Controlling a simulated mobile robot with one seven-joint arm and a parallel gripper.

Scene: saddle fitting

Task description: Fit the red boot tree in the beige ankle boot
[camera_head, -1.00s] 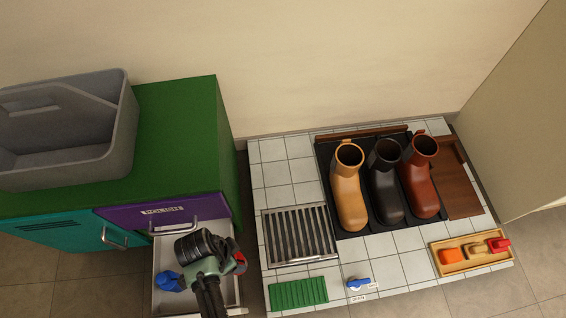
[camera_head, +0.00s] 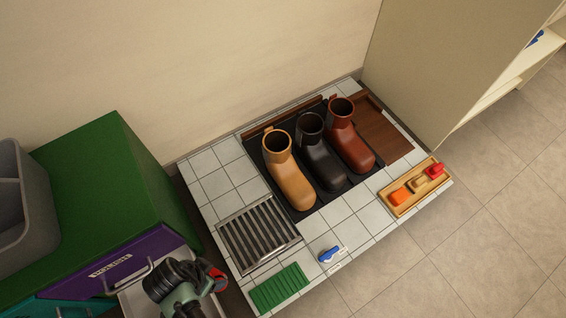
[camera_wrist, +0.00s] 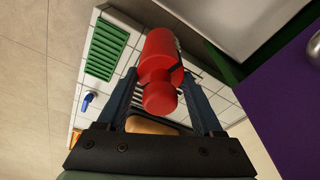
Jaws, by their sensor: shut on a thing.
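The beige ankle boot (camera_head: 291,184) stands upright at the left of a row of three boots on a dark mat, its round top opening facing up and empty as far as I can see. My gripper (camera_head: 205,280) is at the lower left, over the drawer and well apart from the boot. In the wrist view, my gripper (camera_wrist: 161,98) is shut on the red boot tree (camera_wrist: 160,58), a thick red cylinder with a narrower rounded end. In the head view only a little red shows at the fingers; the arm hides the rest.
A black boot (camera_head: 322,160) and a red-brown boot (camera_head: 350,145) stand right of the beige one. A metal grate (camera_head: 258,234), green mat (camera_head: 279,288), blue valve handle (camera_head: 329,254) and wooden tray (camera_head: 405,207) of blocks lie in front. The green cabinet (camera_head: 90,200) is left.

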